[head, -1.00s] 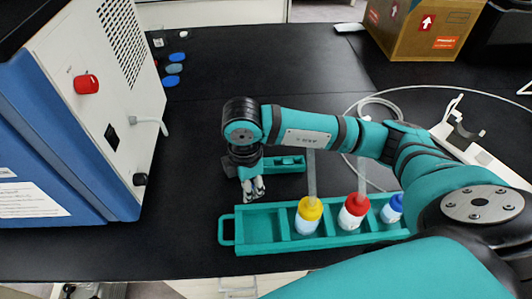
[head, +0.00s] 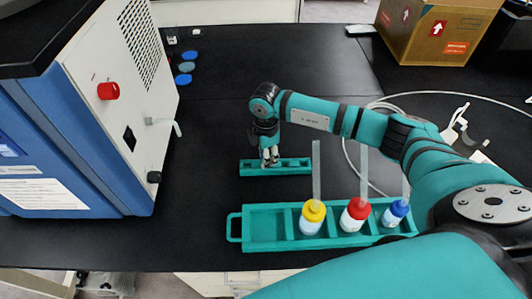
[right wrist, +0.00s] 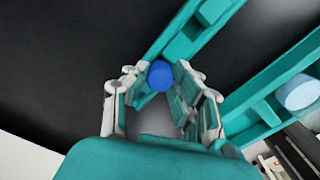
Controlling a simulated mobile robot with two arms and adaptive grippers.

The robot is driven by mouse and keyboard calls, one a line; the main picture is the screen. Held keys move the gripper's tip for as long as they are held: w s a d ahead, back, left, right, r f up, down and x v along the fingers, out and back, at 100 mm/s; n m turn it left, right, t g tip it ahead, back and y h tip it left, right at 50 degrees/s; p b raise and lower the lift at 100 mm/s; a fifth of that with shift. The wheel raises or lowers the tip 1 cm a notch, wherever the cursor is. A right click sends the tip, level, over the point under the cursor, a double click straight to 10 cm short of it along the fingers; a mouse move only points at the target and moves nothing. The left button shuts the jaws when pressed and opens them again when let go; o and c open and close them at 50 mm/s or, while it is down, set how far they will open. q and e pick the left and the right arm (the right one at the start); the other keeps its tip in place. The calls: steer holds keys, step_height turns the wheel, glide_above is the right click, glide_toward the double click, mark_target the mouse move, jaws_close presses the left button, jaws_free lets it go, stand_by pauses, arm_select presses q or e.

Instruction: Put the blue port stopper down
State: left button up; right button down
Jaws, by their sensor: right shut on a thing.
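The blue port stopper (right wrist: 160,75) shows in the right wrist view as a round blue piece between my right gripper's fingertips (right wrist: 158,84). My right gripper is shut on it. In the head view my right gripper (head: 269,159) points down over the left part of a small teal rack (head: 298,167); the stopper is hidden there by the fingers. In the wrist view the rack (right wrist: 182,38) runs just behind the stopper; I cannot tell whether they touch. My left gripper is out of view.
A larger teal rack (head: 262,236) holds yellow-, red- and blue-capped bottles in front. The freeze dryer (head: 85,130), with a red knob (head: 108,90) and a bent white tube (head: 165,124), stands left. Black bench (head: 260,60) is clear at the back.

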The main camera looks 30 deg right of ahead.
steer(key=c, duration=1.1)
jaws_free()
steer(key=shift+r, duration=0.1)
step_height(320, 180, up, 12)
steer(key=shift+f+b, duration=0.1)
steer(key=shift+b, duration=0.9)
